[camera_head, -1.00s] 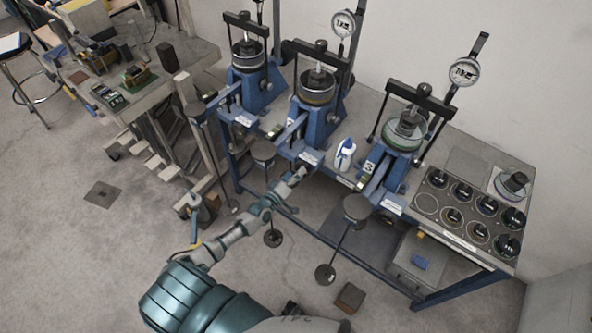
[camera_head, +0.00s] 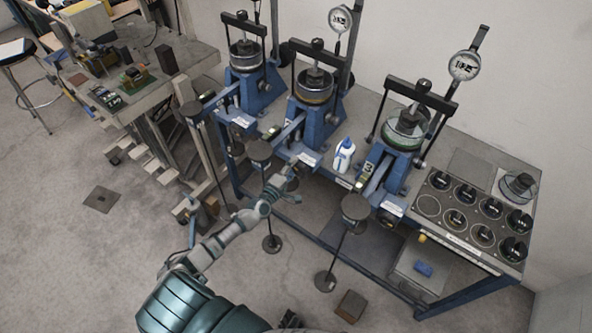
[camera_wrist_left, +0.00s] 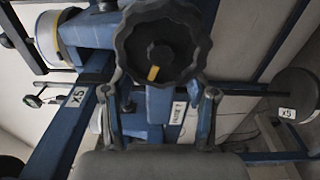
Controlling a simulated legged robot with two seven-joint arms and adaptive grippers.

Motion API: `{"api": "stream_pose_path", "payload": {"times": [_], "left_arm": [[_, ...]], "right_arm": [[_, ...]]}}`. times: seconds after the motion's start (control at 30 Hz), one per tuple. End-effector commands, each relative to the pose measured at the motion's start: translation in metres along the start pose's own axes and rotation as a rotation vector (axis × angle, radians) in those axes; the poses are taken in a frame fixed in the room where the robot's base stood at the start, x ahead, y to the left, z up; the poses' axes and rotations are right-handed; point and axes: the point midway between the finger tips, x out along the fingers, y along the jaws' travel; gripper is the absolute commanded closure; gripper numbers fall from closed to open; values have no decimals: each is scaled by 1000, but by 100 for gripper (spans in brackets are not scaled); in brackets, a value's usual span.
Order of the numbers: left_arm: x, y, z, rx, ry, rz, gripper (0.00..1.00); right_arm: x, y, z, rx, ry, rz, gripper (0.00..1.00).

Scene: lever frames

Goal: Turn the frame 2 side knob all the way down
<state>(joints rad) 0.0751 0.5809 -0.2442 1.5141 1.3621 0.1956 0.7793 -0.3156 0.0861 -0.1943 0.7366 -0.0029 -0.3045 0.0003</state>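Three blue lever frames stand on the bench, and the middle one (camera_head: 312,118) has my left gripper (camera_head: 289,178) low in front of it. In the left wrist view a black scalloped knob (camera_wrist_left: 190,42) with a yellow mark is close up. The mark points downward in the picture, slightly left. My left gripper (camera_wrist_left: 160,118) is open, its fingertips apart below and to either side of the knob. I cannot tell whether they touch it. A small label behind the fingers is too blurred to read surely. The knob is not clear in the head view. My right gripper is not in view.
Hanging black weights (camera_head: 355,207) are near the arm's right side. A white and blue bottle (camera_head: 344,155) stands between the middle and right frames. A tray of round black weights (camera_head: 461,220) is at the bench's right end. The floor at left is mostly clear.

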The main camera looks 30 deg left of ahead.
Motion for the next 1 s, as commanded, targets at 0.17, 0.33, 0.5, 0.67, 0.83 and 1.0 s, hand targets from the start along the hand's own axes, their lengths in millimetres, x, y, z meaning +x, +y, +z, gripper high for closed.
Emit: {"api": "stream_pose_path", "payload": {"times": [0.17, 0.33, 0.5, 0.67, 0.83, 1.0], "left_arm": [[-2, -9, 28, -19, -54, -19, 6], [-3, -10, 18, -27, -48, -19, 6], [-6, -11, 10, -32, -45, -19, 6], [-26, -9, 9, -33, -45, -20, 6], [-47, -7, 13, -27, -44, -18, 6], [-61, -6, 16, -23, -43, -17, 6]], "right_arm": [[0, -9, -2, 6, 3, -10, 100], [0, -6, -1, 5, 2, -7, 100], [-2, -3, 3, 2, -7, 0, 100], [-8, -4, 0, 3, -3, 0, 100], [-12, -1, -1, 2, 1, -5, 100], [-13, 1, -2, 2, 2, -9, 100]]}}
